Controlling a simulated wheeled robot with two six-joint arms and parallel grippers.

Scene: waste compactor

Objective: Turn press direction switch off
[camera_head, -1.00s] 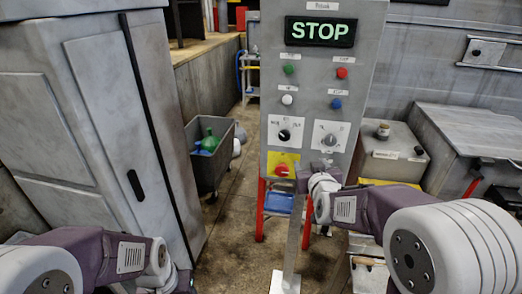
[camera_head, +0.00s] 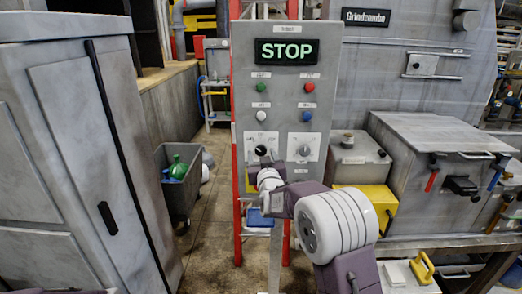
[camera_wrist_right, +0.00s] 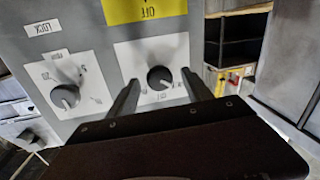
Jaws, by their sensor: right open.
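A grey control panel (camera_head: 284,100) stands ahead with a lit green STOP display (camera_head: 287,51). Two black rotary knobs on pale plates sit low on it, the left knob (camera_head: 261,150) and the right knob (camera_head: 304,150). Their labels are too small to tell which is the press direction switch. My right gripper (camera_head: 272,156) is at the left knob, partly hidden by my wrist. In the right wrist view, turned upside down, my open fingers (camera_wrist_right: 160,82) flank that knob (camera_wrist_right: 160,78), with gaps on both sides. The other knob (camera_wrist_right: 65,96) is at left there.
Green, red, white and blue buttons sit above the knobs. A yellow plate (camera_wrist_right: 143,10) lies close by the gripper. A grey cabinet (camera_head: 70,150) stands left, with a bin (camera_head: 178,190) behind it. A metal box (camera_head: 435,150) stands right.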

